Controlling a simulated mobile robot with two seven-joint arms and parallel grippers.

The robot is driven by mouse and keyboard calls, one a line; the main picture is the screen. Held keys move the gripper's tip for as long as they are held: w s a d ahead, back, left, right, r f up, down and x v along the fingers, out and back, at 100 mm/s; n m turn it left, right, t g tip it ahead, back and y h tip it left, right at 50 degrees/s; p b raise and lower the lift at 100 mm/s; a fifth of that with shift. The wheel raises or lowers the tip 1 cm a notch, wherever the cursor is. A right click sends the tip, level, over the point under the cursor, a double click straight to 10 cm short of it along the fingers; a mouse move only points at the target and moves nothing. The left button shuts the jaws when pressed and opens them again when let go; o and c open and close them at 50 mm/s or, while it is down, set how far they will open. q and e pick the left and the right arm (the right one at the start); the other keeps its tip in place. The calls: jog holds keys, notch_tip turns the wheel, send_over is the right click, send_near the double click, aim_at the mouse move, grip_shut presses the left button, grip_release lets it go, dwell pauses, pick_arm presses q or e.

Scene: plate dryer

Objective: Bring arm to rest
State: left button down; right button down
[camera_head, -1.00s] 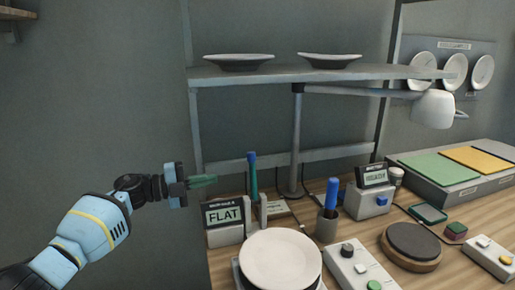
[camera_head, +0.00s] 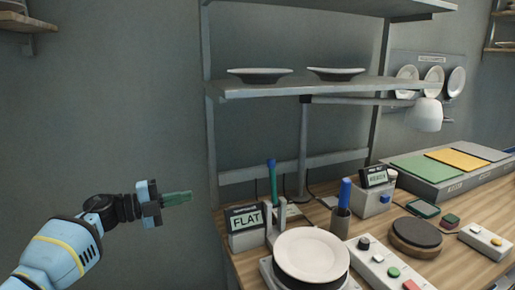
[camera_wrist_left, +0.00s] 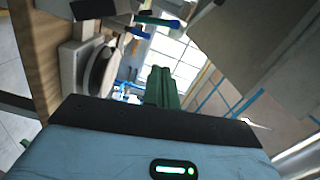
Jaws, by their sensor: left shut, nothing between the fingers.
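My left gripper (camera_head: 178,198) is in the head view at the left, in the air off the bench's left end, pointing right. Its green fingers are shut with nothing between them. In the left wrist view the shut fingers (camera_wrist_left: 162,88) show at the centre. The gripper is apart from the bench and touches nothing. My right gripper is not in view.
A white plate (camera_head: 311,253) sits on a device beside a display reading FLAT (camera_head: 246,219). A shelf (camera_head: 330,88) with two plates stands behind. Button boxes, a pen cup (camera_head: 340,222) and a round dark pad (camera_head: 415,233) fill the wooden bench (camera_head: 460,247). The left wall area is free.

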pick_arm(q)
jog(key=s+d+f+n+t+y+p, duration=0.1)
jog(key=s+d+f+n+t+y, duration=0.25)
jog(key=s+f+n, duration=0.7)
jog(key=s+d+f+n+t+y, duration=0.25)
jog(key=s+f+n+t, duration=0.35)
jog(key=f, duration=0.8)
jog(key=s+a+f+n+g+y, duration=0.2)
jog(key=s+f+n, duration=0.1)
jog(key=s, duration=0.8)
jog(key=s+a+f+n+g+y+p, duration=0.1)
jog(key=s+f, duration=0.5)
jog(key=s, duration=0.6)
jog(key=s+a+f+n+g+y, duration=0.3)
jog(key=s+f+n+g+y, duration=0.2)
jog(key=s, duration=0.7)
jog(key=shift+s+a+f+n, duration=0.15)
jog(key=shift+a+n, duration=0.2)
jog(key=shift+n, duration=0.5)
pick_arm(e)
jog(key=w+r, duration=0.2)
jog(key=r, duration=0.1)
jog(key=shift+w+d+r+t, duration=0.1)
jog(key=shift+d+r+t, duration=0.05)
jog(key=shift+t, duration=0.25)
